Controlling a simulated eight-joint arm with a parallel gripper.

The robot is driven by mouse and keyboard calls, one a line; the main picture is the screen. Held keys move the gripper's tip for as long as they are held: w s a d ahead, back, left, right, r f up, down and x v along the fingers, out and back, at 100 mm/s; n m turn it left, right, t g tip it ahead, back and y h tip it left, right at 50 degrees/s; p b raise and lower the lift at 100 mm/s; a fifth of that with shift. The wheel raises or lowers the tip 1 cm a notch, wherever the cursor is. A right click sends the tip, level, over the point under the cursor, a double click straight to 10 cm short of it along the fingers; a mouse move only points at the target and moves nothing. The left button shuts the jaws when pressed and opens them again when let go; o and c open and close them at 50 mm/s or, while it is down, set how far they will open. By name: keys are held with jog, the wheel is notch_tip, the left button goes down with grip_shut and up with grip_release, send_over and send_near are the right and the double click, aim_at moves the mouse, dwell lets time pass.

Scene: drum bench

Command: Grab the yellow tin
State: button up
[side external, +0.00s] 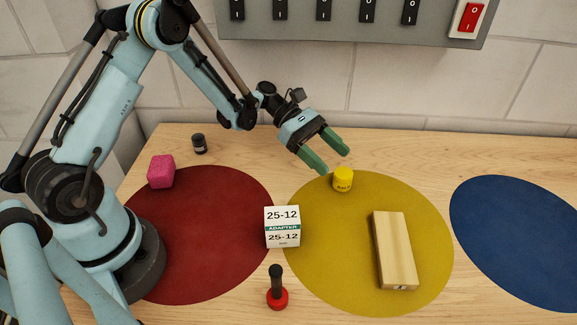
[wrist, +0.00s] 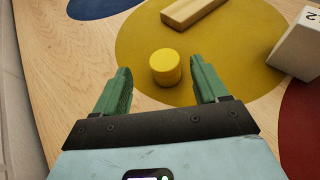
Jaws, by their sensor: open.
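The yellow tin (side external: 343,179) is a small upright cylinder near the back edge of the yellow round mat (side external: 345,282). It also shows in the wrist view (wrist: 165,67), just beyond the fingertips and roughly between their lines. My gripper (side external: 334,160) has green fingers and is open and empty, above and behind the tin in the side view. In the wrist view my gripper (wrist: 163,82) shows both fingers spread wider than the tin. I see no contact between the fingers and the tin.
A wooden block (side external: 394,250) lies on the yellow mat. A white box (side external: 282,227) stands between the red mat (side external: 205,270) and the yellow one. A red-based black-handled object (side external: 277,290), a pink cube (side external: 161,171) and a dark jar (side external: 199,144) stand apart. The blue mat (side external: 525,240) is clear.

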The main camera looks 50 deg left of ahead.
aim_at(345, 173)
jog(key=shift+s+x, duration=0.15)
jog(key=shift+x, duration=1.6)
jog(key=shift+s+x, duration=0.15)
jog(key=shift+x, duration=1.65)
jog(key=c, duration=1.1)
